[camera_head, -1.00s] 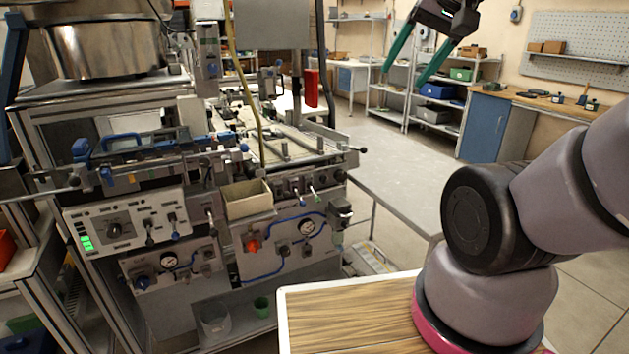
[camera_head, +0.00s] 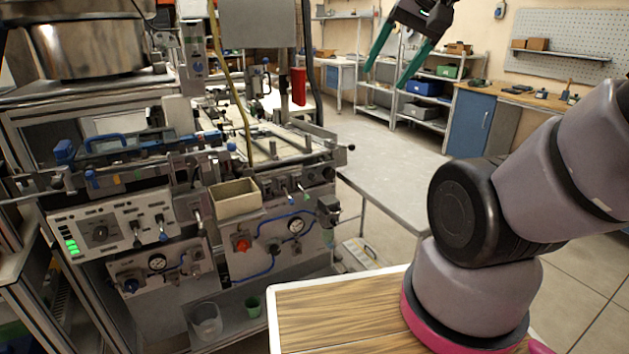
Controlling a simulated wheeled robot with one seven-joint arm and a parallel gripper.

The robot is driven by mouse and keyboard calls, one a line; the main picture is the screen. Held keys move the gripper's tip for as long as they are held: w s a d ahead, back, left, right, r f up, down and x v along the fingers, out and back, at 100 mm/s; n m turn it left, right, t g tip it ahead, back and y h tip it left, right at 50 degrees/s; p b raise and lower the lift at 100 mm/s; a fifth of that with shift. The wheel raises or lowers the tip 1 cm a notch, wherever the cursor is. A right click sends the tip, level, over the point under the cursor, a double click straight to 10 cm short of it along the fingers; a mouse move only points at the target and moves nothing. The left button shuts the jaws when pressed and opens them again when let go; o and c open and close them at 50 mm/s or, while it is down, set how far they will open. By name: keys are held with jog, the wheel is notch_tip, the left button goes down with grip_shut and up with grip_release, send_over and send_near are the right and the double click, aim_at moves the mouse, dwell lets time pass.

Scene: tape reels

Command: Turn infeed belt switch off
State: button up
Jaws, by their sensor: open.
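My gripper (camera_head: 385,78) hangs at the top of the view, right of the machine, with its two green fingers apart and nothing between them. It is well away from the machine's controls. The machine's left control panel (camera_head: 85,223) carries a dark rotary knob (camera_head: 100,233), green lights (camera_head: 71,244) and two toggle levers (camera_head: 137,234) (camera_head: 162,228). More small levers (camera_head: 291,190) stand on the right section's upper front. A red-orange knob (camera_head: 242,245) is on the lower right panel. I cannot tell which of these is the infeed belt switch; labels are too small to read.
A beige open bin (camera_head: 234,200) juts from the machine's front between the panels. A metal bowl (camera_head: 91,48) sits on top left. A grey side table (camera_head: 385,200) stands right of the machine.

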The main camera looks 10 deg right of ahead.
aim_at(314, 179)
jog(key=w+a+f+m+g+y, duration=0.7)
jog(key=w+a+f+m+y, duration=0.6)
jog(key=m, duration=0.4)
jog(key=w+f+m+t+y, duration=0.2)
jog(key=w+f+m+t, duration=0.45)
jog(key=w+m, duration=0.45)
jog(key=w+d+f+m+t+h, duration=0.2)
jog(key=d+f+m+t+h, duration=0.2)
jog(key=f+m, duration=0.4)
jog(key=w+d+f+m+t+h, duration=0.2)
jog(key=d+f+m+t+h, duration=0.15)
jog(key=f+m, duration=0.5)
jog(key=w+d+f+m+t+h, duration=0.2)
jog(key=d+f+m+t+h, duration=0.2)
jog(key=f+m, duration=0.35)
jog(key=shift+m, duration=0.4)
jog(key=x, duration=1)
jog(key=shift+w+a, duration=0.2)
jog(key=shift+w, duration=0.1)
grip_shut()
